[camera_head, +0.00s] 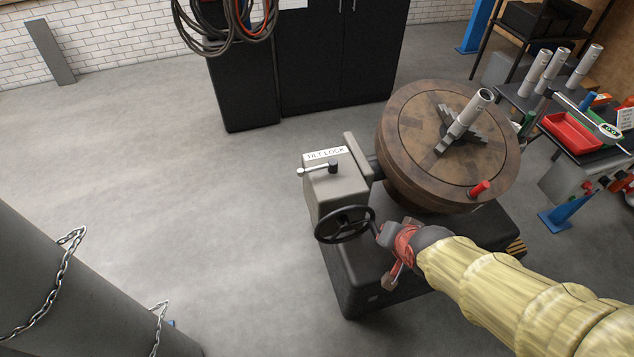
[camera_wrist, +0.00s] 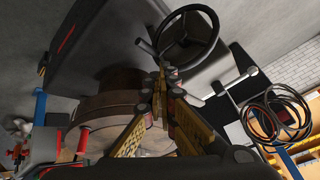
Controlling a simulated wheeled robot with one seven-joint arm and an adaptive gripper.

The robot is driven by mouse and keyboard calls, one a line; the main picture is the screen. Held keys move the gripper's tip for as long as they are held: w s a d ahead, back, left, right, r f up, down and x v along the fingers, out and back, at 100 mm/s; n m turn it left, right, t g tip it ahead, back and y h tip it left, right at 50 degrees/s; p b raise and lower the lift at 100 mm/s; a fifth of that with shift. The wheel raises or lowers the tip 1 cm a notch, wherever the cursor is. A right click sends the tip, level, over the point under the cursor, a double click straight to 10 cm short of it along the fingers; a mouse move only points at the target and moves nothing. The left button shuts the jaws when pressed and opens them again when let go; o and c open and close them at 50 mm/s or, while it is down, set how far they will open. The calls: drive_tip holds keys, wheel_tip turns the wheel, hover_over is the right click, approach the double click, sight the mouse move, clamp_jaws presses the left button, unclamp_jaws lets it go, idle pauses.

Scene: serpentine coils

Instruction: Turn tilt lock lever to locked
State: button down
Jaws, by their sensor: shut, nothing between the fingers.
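The tilt lock lever (camera_head: 318,169) is a thin metal bar with a pale ball at its left end and a dark hub at its right. It lies roughly level on top of the grey housing (camera_head: 338,190), below a white label (camera_head: 325,154) reading tilt lock. My gripper (camera_head: 384,236) is shut and empty, lower right of the lever and apart from it, close to the black handwheel (camera_head: 345,224). In the wrist view my gripper (camera_wrist: 160,78) has its fingertips together, just below the handwheel (camera_wrist: 187,40).
The round brown table (camera_head: 400,115) carries a grey upright tool and a red-handled piece. A trolley with a red tray (camera_head: 572,132) stands at right. Black cabinets (camera_head: 340,60) stand behind. A grey column with chains (camera_head: 75,290) is at lower left. The left floor is clear.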

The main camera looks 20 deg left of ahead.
drive_tip(key=w+a+f+m+t+y+b, duration=0.2)
drive_tip(key=w+a+f+m+y, duration=0.15)
drive_tip(key=a+f, duration=0.35)
drive_tip(key=m+t+y, duration=0.3)
drive_tip(key=m+t, duration=0.1)
drive_tip(key=m, duration=0.2)
approach(310, 169)
drive_tip(key=b+x, duration=0.4)
drive_tip(key=x, duration=0.1)
drive_tip(key=shift+w+f+b, duration=0.1)
drive_tip(key=shift+f+b, duration=0.2)
drive_tip(key=shift+f, duration=0.05)
drive_tip(key=shift+w+a, duration=0.3)
drive_tip(key=shift+w, duration=0.25)
drive_tip(key=shift+w+a+f+b, duration=0.1)
drive_tip(key=shift+w+a+b, duration=0.35)
drive_tip(key=shift+b, duration=0.2)
